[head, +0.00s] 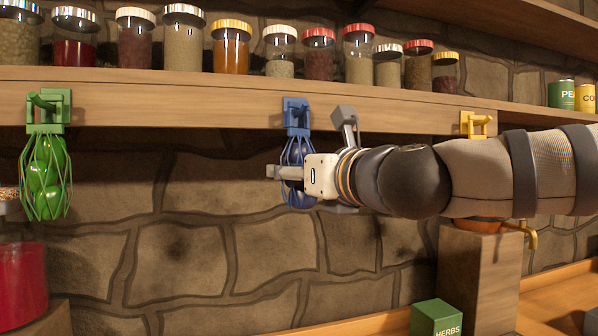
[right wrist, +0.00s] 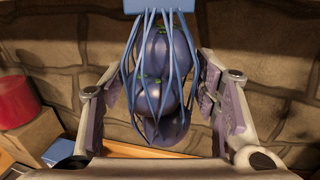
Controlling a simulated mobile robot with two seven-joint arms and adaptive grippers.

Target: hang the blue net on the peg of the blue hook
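The blue hook (head: 296,108) is fixed to the front edge of the wooden shelf. The blue net (head: 296,152), holding dark blue round fruit, is upright directly below it, its top meeting the hook. Whether its loop is over the peg is too small to tell. In the right wrist view the net (right wrist: 150,75) fills the middle, with its blue top block at the upper edge. My right gripper (right wrist: 160,85) is open, one finger on each side of the net, with gaps visible. In the head view, the gripper (head: 306,150) partly covers the net. My left gripper is out of view.
A green hook (head: 48,105) with a green net (head: 45,175) hangs at the left. A yellow hook (head: 476,123) is at the right, behind my arm. Several jars line the shelf (head: 190,100). A green herbs box (head: 436,318) stands below. The stone wall left of the blue net is clear.

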